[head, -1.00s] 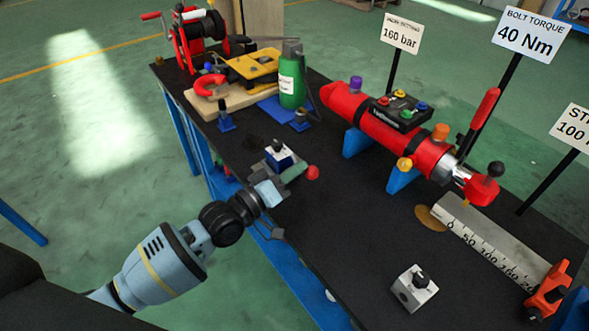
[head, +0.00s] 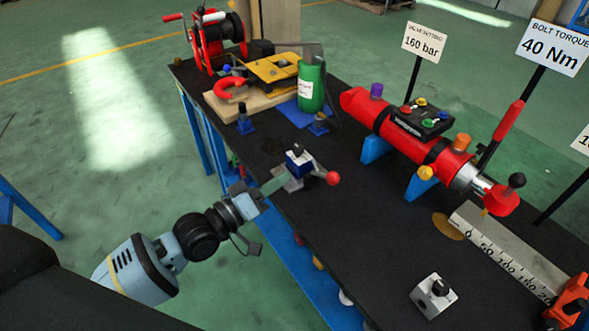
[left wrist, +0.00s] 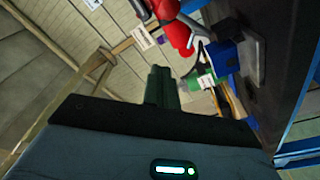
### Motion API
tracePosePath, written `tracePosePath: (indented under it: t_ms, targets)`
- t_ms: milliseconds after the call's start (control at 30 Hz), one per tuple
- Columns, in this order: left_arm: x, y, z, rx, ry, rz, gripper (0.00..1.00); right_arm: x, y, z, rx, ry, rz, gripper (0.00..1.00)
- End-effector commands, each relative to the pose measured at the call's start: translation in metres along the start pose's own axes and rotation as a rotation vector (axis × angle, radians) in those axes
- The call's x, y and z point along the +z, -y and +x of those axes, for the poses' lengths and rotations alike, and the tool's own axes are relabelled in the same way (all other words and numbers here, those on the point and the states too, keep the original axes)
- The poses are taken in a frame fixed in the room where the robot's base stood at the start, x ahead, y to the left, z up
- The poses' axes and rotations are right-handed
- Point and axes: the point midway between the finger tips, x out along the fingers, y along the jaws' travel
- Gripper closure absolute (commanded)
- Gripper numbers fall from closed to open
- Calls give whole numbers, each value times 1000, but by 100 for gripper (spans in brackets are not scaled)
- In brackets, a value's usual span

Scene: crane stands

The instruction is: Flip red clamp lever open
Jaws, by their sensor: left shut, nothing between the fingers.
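In the left wrist view the shut fingers (left wrist: 160,88) point toward a red shape (left wrist: 180,34) and a blue block (left wrist: 222,56). My right gripper is not in view.
The black table (head: 330,235) is clear in front of the clamp. A red cylinder (head: 395,140) on blue stands lies to the right. A green bottle (head: 312,87), a red shackle (head: 229,87) and a winch (head: 217,42) stand behind. A grey block (head: 433,295) is near the front.

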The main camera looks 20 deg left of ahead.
Motion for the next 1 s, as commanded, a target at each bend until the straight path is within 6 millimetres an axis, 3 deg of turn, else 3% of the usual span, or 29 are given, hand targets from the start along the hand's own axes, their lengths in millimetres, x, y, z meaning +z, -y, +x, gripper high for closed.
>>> tracePosePath:
  t_ms: [100,267,833,1000]
  targets:
    - [1,1,-15,-3,2,0,100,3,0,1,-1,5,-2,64]
    - [0,0,-24,-1,0,0,100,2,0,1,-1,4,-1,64]
    - [0,0,-25,-1,-1,0,100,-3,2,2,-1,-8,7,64]
    - [19,6,-36,-45,18,32,100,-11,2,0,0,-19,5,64]
